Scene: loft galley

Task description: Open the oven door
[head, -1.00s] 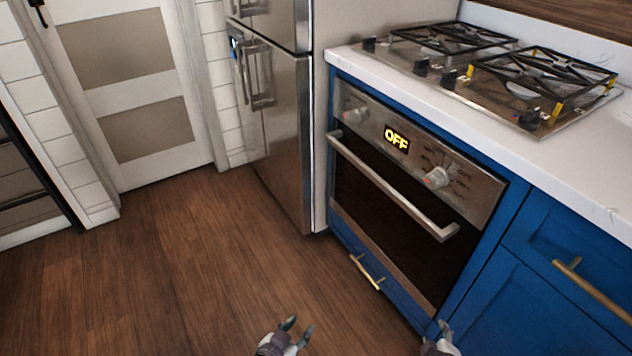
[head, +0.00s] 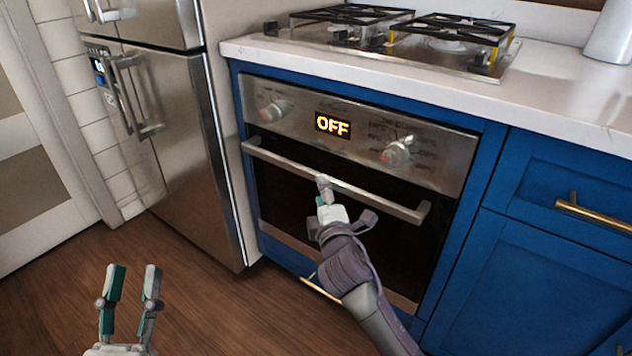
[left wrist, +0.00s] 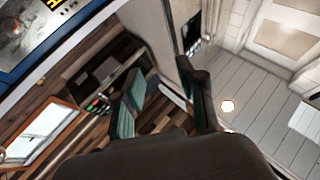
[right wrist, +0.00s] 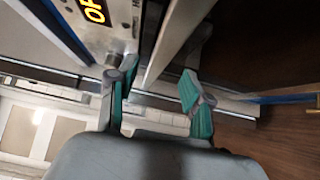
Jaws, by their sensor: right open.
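The oven door (head: 275,197) is dark glass with a steel frame, and it looks closed in the blue cabinet. Its steel handle bar (head: 385,204) runs across the top of the door. My right gripper (head: 325,190) is at the middle of the handle. In the right wrist view my right gripper (right wrist: 155,92) is open, and the handle bar (right wrist: 178,40) shows between its fingers; contact cannot be told. My left gripper (head: 132,282) is open and empty over the floor, left of the oven. The left gripper's fingers also show apart in the left wrist view (left wrist: 162,95).
The control panel (head: 365,135) above the door reads OFF and has two knobs. A steel fridge (head: 175,150) stands left of the oven. A gas hob (head: 400,45) is on the white counter (head: 560,95). A drawer with a brass handle (head: 595,215) is at right. The wood floor (head: 210,310) is clear.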

